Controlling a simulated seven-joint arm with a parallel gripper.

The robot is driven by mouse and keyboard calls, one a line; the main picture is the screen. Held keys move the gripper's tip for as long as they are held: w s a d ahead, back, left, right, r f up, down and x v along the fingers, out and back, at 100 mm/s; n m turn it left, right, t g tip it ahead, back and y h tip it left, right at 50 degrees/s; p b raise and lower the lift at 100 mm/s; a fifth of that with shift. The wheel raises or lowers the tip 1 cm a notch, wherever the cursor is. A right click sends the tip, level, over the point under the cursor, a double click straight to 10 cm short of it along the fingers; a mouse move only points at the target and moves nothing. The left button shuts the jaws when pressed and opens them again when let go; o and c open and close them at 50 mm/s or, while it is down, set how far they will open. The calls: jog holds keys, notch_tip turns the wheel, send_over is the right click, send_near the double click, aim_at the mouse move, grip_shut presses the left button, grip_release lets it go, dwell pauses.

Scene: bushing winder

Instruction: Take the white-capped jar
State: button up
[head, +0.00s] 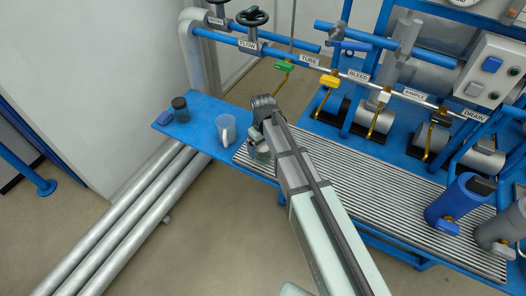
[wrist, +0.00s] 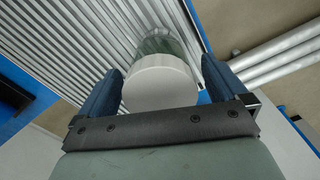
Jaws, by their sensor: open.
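The white-capped jar (wrist: 158,82) stands on the ribbed grating, with its round white cap toward my camera and its greenish clear glass body beyond. In the head view the jar (head: 263,154) shows only partly, at the grating's left end beside my gripper. My gripper (wrist: 162,66) is open, with one dark blue finger on each side of the jar's cap.
A clear mug (head: 226,130), a dark-capped jar (head: 180,110) and a small blue object (head: 165,117) stand on the blue shelf left of the grating (head: 370,190). A blue jug (head: 459,200) and a grey jug (head: 502,228) stand at its right end. Pipes and valves run behind.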

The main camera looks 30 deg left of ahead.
jog(key=shift+c, duration=0.5)
jog(key=c, duration=1)
